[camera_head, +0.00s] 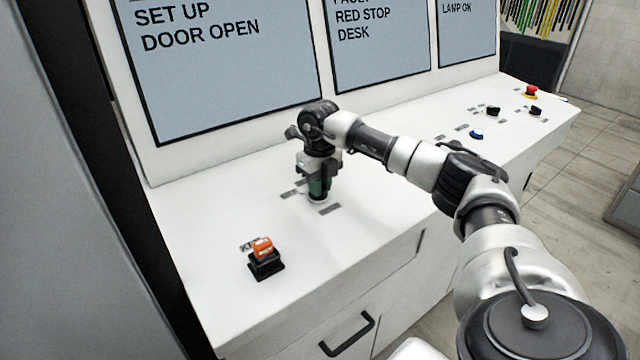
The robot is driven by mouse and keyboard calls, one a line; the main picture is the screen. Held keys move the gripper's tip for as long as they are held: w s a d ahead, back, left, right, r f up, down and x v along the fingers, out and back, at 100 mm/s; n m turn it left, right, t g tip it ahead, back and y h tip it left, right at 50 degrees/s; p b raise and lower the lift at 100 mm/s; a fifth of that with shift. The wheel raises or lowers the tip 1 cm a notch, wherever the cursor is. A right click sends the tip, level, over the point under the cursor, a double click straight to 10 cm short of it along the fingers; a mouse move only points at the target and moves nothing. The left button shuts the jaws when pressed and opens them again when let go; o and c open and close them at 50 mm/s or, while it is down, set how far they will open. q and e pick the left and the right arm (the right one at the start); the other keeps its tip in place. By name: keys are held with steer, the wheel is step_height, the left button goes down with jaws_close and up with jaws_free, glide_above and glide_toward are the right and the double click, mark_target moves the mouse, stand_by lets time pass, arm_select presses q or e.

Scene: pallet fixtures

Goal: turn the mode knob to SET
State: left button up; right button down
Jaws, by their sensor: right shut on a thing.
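My right gripper (319,184) points straight down at the white desk top (215,215), left of the middle of the panel. It is shut on the mode knob (318,198), which is mostly hidden between and behind the fingers; a little dark green shows there. Small grey label plates lie around the knob, one to its left (291,194) and one in front (330,209). Their lettering is too small to read, so I cannot tell which position the knob points to. My left gripper is not in view.
An orange-topped key block (264,258) on a black base sits at the front left. Black knobs (492,111), a blue button (476,134) and a red stop button (530,91) are at the far right. Screens (225,75) rise behind; one reads "SET UP DOOR OPEN". A drawer handle (347,334) juts out below.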

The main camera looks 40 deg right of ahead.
steer(key=shift+r, duration=0.15)
steer(key=c, duration=1.1)
jaws_free()
step_height(320, 180, up, 11)
steer(key=shift+f+b, duration=0.15)
steer(key=shift+b, duration=1.1)
